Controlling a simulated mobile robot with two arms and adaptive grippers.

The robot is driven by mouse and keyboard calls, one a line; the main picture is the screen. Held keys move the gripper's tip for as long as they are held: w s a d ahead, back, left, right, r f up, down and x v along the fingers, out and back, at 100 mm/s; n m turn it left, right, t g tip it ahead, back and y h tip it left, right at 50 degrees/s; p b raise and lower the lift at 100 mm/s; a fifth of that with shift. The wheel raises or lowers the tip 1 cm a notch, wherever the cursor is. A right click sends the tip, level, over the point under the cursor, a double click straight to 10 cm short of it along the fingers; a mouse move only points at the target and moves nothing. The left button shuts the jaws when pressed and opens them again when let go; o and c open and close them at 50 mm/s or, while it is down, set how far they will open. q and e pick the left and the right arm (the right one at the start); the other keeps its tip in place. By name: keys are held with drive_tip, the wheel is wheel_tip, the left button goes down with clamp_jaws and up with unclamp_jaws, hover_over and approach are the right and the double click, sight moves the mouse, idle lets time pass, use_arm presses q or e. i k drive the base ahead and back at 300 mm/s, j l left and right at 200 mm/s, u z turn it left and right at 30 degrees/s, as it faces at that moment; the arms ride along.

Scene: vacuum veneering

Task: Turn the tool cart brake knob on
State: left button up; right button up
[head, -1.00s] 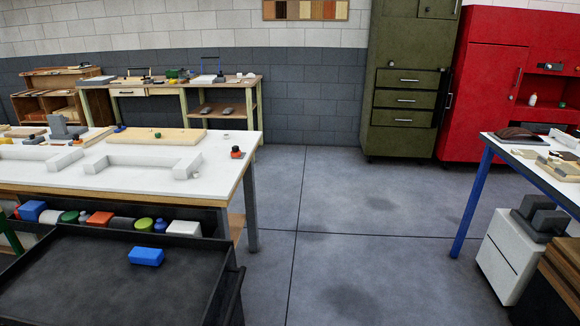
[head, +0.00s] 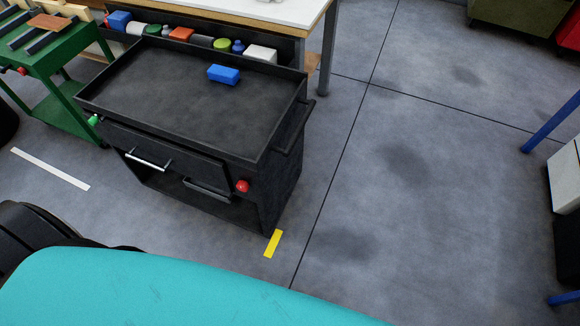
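The black tool cart (head: 180,85) stands in the upper left half of the head view, its front with a drawer and a lower opening facing me. A red knob (head: 242,186) sits at the right end of its front. A small green knob (head: 94,120) sits at the cart's left front corner. I cannot tell from the picture which one is the brake knob or how it is set. A blue block (head: 223,74) lies on the cart top. Neither gripper is in view.
A white-topped workbench (head: 290,10) stands behind the cart, with a shelf of several small items along its edge. A green stand (head: 50,60) is at the left. A yellow floor strip (head: 273,243) lies by the cart's front right corner. Open floor (head: 400,200) is to the right.

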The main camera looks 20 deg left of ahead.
sight(242, 186)
drive_tip(key=u, duration=1.15)
